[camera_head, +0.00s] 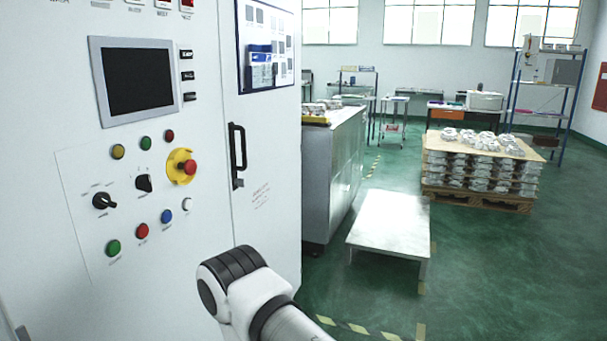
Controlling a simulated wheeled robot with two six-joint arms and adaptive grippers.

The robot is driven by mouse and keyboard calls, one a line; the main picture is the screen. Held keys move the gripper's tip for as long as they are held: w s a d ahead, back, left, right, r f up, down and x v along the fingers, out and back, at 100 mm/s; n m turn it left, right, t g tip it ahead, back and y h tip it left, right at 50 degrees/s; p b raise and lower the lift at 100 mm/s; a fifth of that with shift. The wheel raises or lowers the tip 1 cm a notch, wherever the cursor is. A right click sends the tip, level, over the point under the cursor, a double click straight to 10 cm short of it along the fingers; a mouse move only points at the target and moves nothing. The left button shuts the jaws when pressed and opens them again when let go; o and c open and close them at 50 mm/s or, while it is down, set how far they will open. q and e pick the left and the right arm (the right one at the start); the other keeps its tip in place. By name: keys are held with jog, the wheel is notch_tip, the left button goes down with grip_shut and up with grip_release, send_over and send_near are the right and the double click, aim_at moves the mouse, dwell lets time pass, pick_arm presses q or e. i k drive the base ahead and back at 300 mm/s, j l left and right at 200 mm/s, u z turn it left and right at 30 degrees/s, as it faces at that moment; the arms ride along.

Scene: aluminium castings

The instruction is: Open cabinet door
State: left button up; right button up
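The white cabinet (60,200) fills the left of the head view. Its front carries a dark screen, coloured buttons and a yellow-ringed red stop button. The cabinet door (268,225) is the narrower white panel to the right of a vertical seam, and it looks shut and flush. A black vertical handle (237,155) sits near the door's left edge. One of my arms rises from the bottom middle, with its white and black joint below the handle and apart from it in the picture. Neither gripper shows, and no fingers are seen on the handle.
A grey metal cabinet (332,175) stands just right of the door. A low white platform (392,228) is in front of it. A wooden pallet (478,200) stacked with castings stands farther right. Green floor (500,285) is clear at the lower right.

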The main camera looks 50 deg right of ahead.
aim_at(263, 125)
jog(key=z, duration=1.3)
jog(key=i+l, duration=0.25)
jog(key=i+l+u, duration=0.1)
jog(key=l, duration=0.25)
jog(key=i, duration=0.1)
